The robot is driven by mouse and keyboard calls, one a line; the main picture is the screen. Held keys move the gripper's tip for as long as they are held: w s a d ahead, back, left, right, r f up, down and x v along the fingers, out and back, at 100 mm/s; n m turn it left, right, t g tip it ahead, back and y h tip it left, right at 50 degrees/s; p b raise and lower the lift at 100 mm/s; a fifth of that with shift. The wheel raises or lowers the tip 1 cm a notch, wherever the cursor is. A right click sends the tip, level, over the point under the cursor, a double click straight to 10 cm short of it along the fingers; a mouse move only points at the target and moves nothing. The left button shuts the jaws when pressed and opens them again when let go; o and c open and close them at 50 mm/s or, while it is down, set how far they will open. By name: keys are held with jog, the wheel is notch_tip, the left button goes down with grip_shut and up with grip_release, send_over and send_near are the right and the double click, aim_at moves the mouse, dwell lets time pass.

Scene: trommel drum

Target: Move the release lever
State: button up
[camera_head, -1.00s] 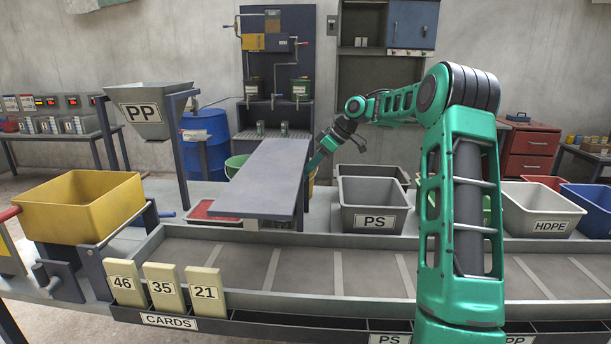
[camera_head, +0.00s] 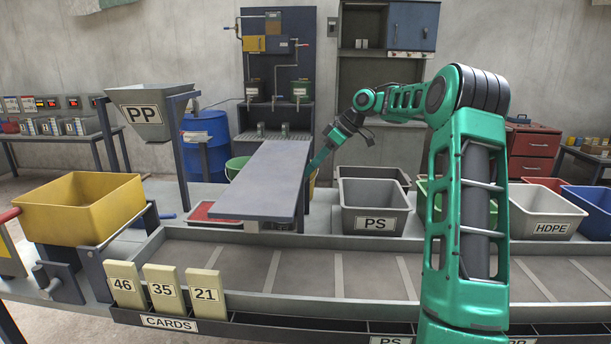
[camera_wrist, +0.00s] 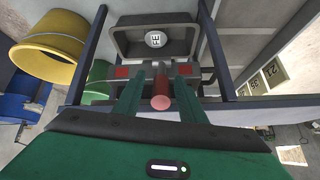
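My gripper (camera_wrist: 161,80) shows in the wrist view with its two green fingers apart. A red cylindrical handle (camera_wrist: 161,94) with a pinkish end lies between the fingers, with a gap visible on each side; it looks like the release lever's grip. Behind it is a grey box-like frame (camera_wrist: 120,40) holding a round piece marked FE (camera_wrist: 155,39). In the head view my gripper (camera_head: 314,168) is at the right edge of the tilted grey panel (camera_head: 265,180). The handle is hidden there.
A yellow bin (camera_head: 80,205) and the PP hopper (camera_head: 150,112) stand left. A PS bin (camera_head: 374,208) is right of the panel. A conveyor trough (camera_head: 330,268) runs in front, with numbered cards (camera_head: 165,290) at its near edge.

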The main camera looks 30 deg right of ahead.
jog(key=v, duration=0.7)
jog(key=shift+r, duration=0.15)
jog(key=shift+d, duration=0.15)
